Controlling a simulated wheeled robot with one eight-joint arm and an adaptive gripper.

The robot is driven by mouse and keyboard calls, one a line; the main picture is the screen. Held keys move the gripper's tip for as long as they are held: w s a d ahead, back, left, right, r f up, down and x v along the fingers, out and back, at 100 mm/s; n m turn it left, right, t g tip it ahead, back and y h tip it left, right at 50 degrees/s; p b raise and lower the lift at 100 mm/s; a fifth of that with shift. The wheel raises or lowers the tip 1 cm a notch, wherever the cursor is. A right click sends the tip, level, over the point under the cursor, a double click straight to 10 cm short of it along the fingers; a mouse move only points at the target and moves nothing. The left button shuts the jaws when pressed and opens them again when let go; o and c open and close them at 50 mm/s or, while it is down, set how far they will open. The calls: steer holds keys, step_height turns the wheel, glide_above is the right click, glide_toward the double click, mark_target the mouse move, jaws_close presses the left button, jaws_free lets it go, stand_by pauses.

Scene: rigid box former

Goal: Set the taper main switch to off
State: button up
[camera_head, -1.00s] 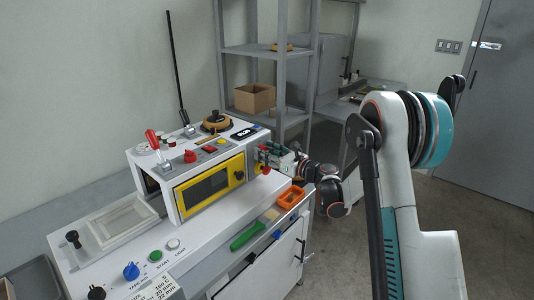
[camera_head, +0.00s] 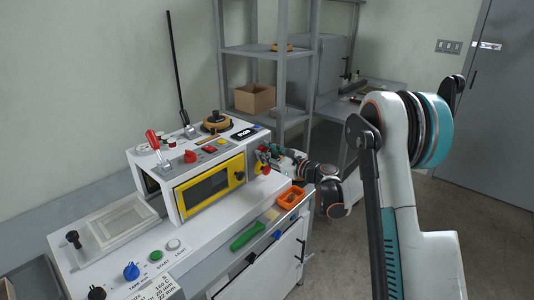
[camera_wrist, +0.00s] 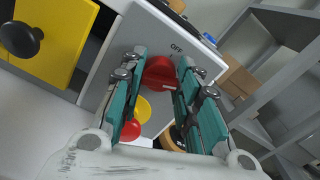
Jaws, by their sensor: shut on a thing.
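The taper main switch is a red rotary knob (camera_wrist: 160,74) on the grey side panel (camera_wrist: 107,75) of the taper (camera_head: 211,187). The printed word OFF (camera_wrist: 176,49) shows just beyond the knob in the wrist view. A small pale mark shows on the knob's lower right side; I cannot tell for sure which position it points to. My gripper (camera_wrist: 160,57) is shut on the knob, one teal finger on each side. In the head view my gripper (camera_head: 276,158) reaches the panel from the right and hides most of the knob.
A red button (camera_wrist: 131,130) with a yellow base sits near my fingers. The yellow-framed window door (camera_head: 210,184) with a black knob is around the corner. An orange tray (camera_head: 291,197) and a green tool (camera_head: 248,236) lie on the front ledge. Shelving (camera_head: 265,50) stands behind.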

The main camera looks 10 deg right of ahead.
steer(key=n, duration=0.7)
steer(key=shift+a+f, duration=0.1)
steer(key=n, duration=0.6)
steer(key=shift+s+f+n, duration=0.1)
steer(key=shift+n, duration=0.2)
stand_by(0.3)
steer(key=o, duration=1.1)
steer(key=shift+c, duration=0.2)
steer(key=v, duration=1.2)
steer(key=shift+a, duration=0.1)
